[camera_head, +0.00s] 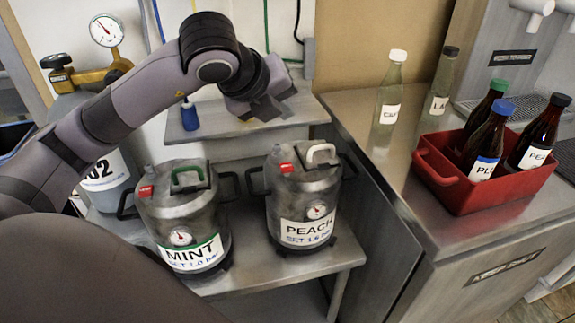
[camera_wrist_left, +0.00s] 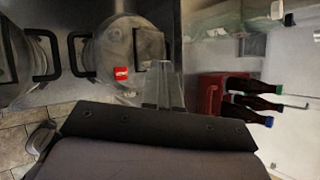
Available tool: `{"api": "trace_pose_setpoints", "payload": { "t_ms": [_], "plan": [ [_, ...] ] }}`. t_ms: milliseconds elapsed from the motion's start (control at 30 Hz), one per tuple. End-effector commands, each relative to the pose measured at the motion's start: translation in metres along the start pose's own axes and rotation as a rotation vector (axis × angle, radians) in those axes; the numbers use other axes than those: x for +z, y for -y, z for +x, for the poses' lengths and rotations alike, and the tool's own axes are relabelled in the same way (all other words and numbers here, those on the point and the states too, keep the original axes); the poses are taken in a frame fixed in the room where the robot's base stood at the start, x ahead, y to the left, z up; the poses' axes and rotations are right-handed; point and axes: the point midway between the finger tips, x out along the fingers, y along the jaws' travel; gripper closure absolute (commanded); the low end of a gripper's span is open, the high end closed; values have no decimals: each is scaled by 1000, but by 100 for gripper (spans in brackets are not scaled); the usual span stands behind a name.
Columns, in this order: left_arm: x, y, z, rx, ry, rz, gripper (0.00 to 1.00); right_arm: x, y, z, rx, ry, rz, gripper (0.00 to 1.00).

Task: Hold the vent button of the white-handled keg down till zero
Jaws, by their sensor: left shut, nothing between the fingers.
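The white-handled keg (camera_head: 300,200) is a grey metal keg labelled PEACH, standing upright on the metal bench. Its white handle (camera_head: 322,153) and a red tag or button (camera_head: 286,168) are on its top; a small dial gauge (camera_head: 316,211) is on its front, its reading too small to tell. My left gripper (camera_head: 268,108) is shut and empty, above and behind the keg, apart from it. In the left wrist view, the shut fingers (camera_wrist_left: 164,88) show beside the keg's top (camera_wrist_left: 110,45) with its red part (camera_wrist_left: 121,73). My right gripper is out of view.
A green-handled MINT keg (camera_head: 185,215) stands left of the PEACH keg. A blue bottle (camera_head: 189,116) sits on the shelf behind. A red crate (camera_head: 480,190) with dark bottles and two clear bottles (camera_head: 388,100) stand on the right counter. A gas cylinder with a gauge (camera_head: 105,30) is at left.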

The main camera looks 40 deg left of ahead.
Motion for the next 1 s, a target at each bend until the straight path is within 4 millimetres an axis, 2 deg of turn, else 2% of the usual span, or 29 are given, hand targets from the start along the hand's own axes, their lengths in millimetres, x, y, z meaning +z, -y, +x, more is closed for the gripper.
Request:
{"api": "trace_pose_setpoints", "payload": {
  "t_ms": [367, 800, 1000],
  "plan": [
    [-9, -8, 12, 0, -4, 2, 100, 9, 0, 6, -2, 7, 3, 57],
    [-40, -38, 53, -3, -4, 2, 100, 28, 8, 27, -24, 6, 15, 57],
    [-46, -44, 62, -3, -3, 2, 100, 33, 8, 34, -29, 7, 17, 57]
  ]
}}
